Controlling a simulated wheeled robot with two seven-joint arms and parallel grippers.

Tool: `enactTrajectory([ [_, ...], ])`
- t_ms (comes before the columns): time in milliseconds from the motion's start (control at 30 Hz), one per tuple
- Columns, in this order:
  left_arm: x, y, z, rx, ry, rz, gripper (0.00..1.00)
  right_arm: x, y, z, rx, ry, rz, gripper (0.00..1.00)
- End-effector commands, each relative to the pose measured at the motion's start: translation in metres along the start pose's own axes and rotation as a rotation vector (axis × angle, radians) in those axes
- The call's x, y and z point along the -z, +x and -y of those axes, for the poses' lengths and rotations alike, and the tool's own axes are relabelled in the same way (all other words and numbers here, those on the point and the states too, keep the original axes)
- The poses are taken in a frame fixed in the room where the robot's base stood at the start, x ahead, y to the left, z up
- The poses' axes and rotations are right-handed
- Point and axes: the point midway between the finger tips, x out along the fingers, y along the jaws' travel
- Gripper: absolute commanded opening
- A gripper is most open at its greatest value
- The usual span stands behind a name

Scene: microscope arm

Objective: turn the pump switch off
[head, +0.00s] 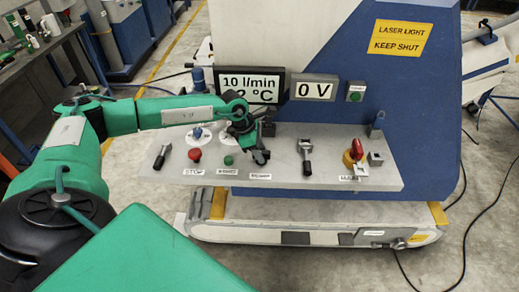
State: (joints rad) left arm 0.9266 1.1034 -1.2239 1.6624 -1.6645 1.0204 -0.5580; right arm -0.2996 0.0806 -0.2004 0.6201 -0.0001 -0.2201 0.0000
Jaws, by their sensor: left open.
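A light grey control panel (220,177) slopes in front of the blue and white machine. My left gripper (261,157) is over the middle of the panel, just above a small label (259,177) too blurred to read surely. It is open, pointing down, and seems empty. It hides what sits behind it there, so I cannot tell whether it touches a switch. A black lever switch (306,157) stands to its right and another black lever (161,156) at the far left. I cannot tell which is the pump switch. My right gripper is out of view.
A red button (195,154), a green button (228,160) and a red-yellow main switch (355,153) share the panel. Displays reading "10 l/min" (251,84) and "0 V" (314,89) stand behind it. Black cables (467,185) lie on the floor at right.

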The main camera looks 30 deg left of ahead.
Motion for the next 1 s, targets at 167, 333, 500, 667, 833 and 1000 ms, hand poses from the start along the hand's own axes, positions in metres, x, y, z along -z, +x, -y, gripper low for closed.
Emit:
enactTrajectory([
  [167,0.000,0.000,0.000,0.000,0.000,0.000,0.22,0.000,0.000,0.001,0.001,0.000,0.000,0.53],
  [333,0.000,0.000,0.000,0.000,0.000,0.000,0.00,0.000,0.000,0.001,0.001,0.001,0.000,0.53],
  [500,0.000,0.000,0.000,-0.003,-0.009,0.000,0.00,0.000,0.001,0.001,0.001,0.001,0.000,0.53],
  [667,0.001,0.001,0.001,-0.021,-0.050,0.001,0.00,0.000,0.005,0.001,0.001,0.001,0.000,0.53],
  [833,0.001,0.003,0.002,-0.058,-0.141,0.002,0.00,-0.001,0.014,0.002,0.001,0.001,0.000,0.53],
  [1000,0.001,0.004,0.003,-0.114,-0.273,0.002,0.00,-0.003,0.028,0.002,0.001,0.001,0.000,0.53],
])
